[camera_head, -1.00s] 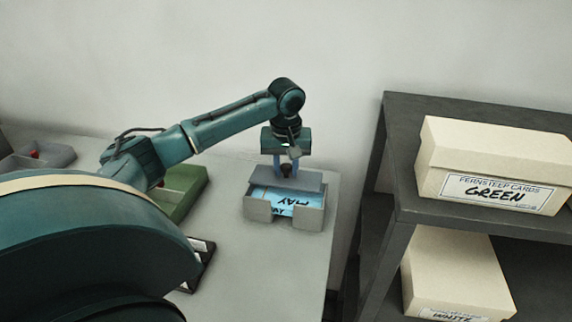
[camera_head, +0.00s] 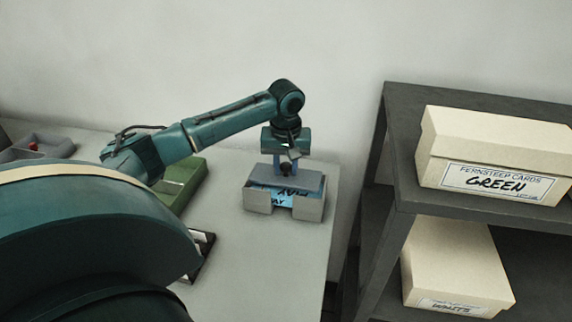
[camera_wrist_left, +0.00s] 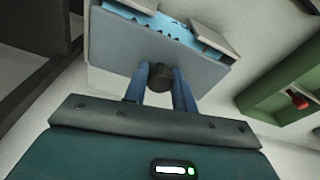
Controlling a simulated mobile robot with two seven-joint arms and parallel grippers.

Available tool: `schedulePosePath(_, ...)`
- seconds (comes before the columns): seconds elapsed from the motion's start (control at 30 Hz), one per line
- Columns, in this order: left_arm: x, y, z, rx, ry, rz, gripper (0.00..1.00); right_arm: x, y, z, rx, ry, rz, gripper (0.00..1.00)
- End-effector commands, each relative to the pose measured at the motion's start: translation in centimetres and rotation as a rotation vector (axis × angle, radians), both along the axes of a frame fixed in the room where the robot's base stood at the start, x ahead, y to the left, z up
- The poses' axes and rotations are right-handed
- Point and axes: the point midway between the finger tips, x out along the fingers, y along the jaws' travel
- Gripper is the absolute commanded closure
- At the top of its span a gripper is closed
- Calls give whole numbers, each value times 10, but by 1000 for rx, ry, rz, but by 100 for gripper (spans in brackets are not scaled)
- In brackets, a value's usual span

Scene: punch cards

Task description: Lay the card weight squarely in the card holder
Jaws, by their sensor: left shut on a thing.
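The card weight (camera_head: 298,180) is a flat grey plate with a dark knob. My left gripper (camera_head: 286,168) is shut on that knob, and the fingers also show around it in the left wrist view (camera_wrist_left: 160,80). The plate (camera_wrist_left: 115,45) is over the back part of the grey card holder (camera_head: 257,201), slightly turned against it. I cannot tell whether it touches the holder's rim. My right gripper is out of view.
A green tray (camera_head: 183,186) stands left of the holder, and a grey tray (camera_head: 40,150) with a red knob is farther left. A dark-edged item (camera_head: 200,254) is partly behind my arm. A dark shelf (camera_head: 400,160) with cream card boxes (camera_head: 490,140) stands right, past the table edge.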

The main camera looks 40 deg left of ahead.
Motion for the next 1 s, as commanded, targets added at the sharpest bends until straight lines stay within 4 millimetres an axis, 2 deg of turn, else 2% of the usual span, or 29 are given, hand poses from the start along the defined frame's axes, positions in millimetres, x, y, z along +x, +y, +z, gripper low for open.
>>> schedulePosePath(0.27, 0, 0, -8, -1, 0, 0, 100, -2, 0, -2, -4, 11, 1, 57)
schedulePosePath(0.6, 0, 0, -29, -2, -1, 0, 100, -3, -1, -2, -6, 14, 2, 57)
schedulePosePath(0.93, 1, 0, -32, -1, -2, 0, 100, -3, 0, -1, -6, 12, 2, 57)
schedulePosePath(0.97, 1, 0, -32, -1, -2, 0, 72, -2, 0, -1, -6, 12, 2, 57)
schedulePosePath(1.0, 0, 0, -32, 0, -1, 0, 69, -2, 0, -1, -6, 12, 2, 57)
